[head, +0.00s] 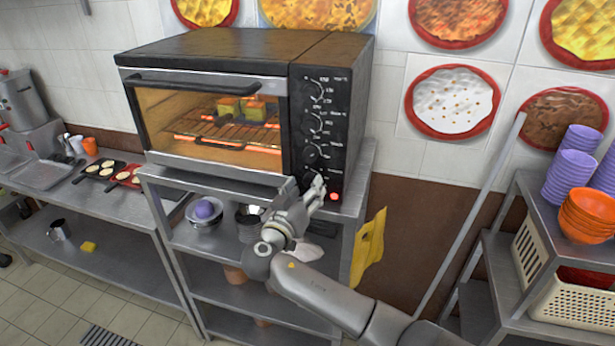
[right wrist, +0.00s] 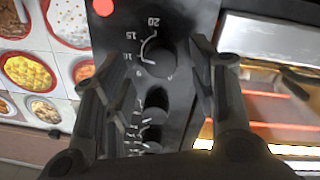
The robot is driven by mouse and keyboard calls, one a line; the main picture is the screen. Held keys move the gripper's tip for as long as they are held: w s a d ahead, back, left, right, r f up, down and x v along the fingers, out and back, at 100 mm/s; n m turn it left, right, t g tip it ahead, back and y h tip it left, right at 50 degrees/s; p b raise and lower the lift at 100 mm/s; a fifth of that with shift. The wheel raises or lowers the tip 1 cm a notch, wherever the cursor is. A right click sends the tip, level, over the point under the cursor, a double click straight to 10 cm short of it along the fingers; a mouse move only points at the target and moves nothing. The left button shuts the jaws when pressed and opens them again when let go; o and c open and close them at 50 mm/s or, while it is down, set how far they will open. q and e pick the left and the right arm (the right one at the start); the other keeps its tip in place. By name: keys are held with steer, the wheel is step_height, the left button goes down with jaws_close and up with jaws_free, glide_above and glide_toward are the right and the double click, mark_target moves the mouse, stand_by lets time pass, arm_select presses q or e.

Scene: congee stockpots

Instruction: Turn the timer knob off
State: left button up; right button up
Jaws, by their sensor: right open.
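The toaster oven (head: 215,100) stands on a metal shelf, with a black control panel (head: 345,110) on its right side. The timer knob (right wrist: 158,57) is the black knob with numbers up to 20 around it, beside the red light (right wrist: 84,71). In the head view my right gripper (head: 318,187) is at the panel's lower end and largely hides this knob. In the right wrist view my right gripper (right wrist: 160,70) is open, one finger on each side of the knob; contact cannot be told. My left gripper is out of view.
More knobs (head: 314,121) sit above on the panel. The oven's glass door is closed, with glowing heaters and food inside. A purple ball in a bowl (head: 204,211) is on the shelf below. A yellow cloth (head: 368,248) hangs at the shelf's right side.

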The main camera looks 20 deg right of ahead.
steer(key=shift+p+x, duration=0.3)
steer(key=shift+x, duration=0.75)
steer(key=shift+c, duration=0.2)
